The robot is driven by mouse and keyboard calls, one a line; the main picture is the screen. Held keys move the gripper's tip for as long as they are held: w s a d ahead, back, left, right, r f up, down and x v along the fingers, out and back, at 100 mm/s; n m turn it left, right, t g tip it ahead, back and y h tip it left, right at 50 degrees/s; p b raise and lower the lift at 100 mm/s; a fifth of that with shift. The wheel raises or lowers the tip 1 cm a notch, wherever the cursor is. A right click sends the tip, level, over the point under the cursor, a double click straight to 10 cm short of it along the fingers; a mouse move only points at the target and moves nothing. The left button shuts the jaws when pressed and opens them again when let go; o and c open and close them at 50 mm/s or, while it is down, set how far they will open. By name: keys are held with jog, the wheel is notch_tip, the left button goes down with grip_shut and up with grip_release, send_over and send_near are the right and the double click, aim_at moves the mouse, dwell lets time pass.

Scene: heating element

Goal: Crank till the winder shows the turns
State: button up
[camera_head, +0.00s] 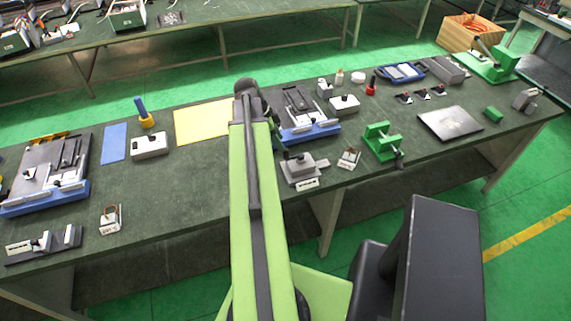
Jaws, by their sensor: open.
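A green device with a dark crank-like handle (380,142) stands near the table's front edge, right of my arm; I cannot tell for certain that it is the winder. A grey block with a black knob (301,168) and a white label plate stands just right of my arm. No turn count can be read. My gripper (283,151) is mostly hidden behind my light green arm; only a dark part shows beside the grey block, apart from the green device. It is open, and nothing is seen in it.
Blue-based fixtures stand left (45,200) and centre (312,131). A small labelled holder (349,158) sits between the grey block and the green device.

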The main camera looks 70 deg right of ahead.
aim_at(286, 153)
jog(key=b+x, duration=0.5)
jog(key=x, duration=0.2)
jog(key=shift+s+f, duration=0.1)
jog(key=shift+f, duration=0.2)
grip_shut()
dwell(0.9)
